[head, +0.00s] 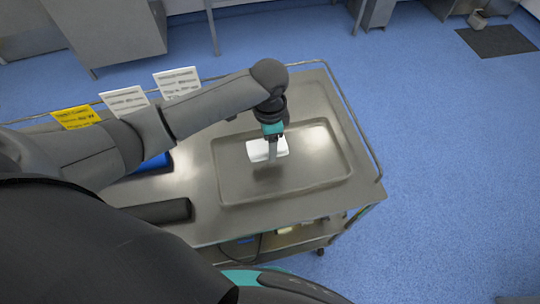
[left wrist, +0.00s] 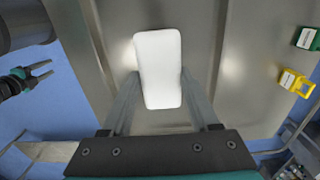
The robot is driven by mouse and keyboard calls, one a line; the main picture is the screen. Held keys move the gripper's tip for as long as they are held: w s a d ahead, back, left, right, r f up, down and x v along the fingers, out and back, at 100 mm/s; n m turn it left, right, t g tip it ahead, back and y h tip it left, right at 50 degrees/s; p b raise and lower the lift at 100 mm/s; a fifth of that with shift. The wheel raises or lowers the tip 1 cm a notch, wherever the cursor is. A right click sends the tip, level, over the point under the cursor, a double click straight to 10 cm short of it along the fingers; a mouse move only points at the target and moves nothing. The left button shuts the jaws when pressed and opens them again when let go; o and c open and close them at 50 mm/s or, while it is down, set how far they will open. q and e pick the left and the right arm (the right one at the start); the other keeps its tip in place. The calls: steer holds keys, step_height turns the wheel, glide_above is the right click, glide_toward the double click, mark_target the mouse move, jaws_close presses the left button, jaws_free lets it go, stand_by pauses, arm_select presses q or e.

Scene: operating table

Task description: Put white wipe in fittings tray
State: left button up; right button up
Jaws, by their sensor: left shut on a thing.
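The white wipe (head: 259,151) is a flat white rounded block over the shallow metal tray (head: 325,172) in the cart top. My left gripper (head: 271,150) points down over the tray and is shut on the wipe. In the left wrist view, the wipe (left wrist: 158,65) sits between the two fingers (left wrist: 158,90). I cannot tell whether the wipe touches the tray floor. My right gripper (left wrist: 38,75) shows at the left edge of the left wrist view, open and empty, away from the cart. It is not in the head view.
On the cart's left lie a blue item (head: 154,163) and a dark block (head: 160,211). White cards (head: 177,82) and a yellow card (head: 76,117) stand along the back. Green (left wrist: 308,38) and yellow (left wrist: 295,82) labelled items show at the wrist view's right. The tray's right part is clear.

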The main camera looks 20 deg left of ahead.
arm_select(q)
steer(key=shift+f+b, duration=0.5)
steer(key=shift+f, duration=2.5)
steer(key=shift+f, duration=0.1)
steer(key=o, duration=1.2)
step_height(320, 180, up, 12)
steer(key=shift+r+p, duration=0.15)
steer(key=shift+p, duration=1)
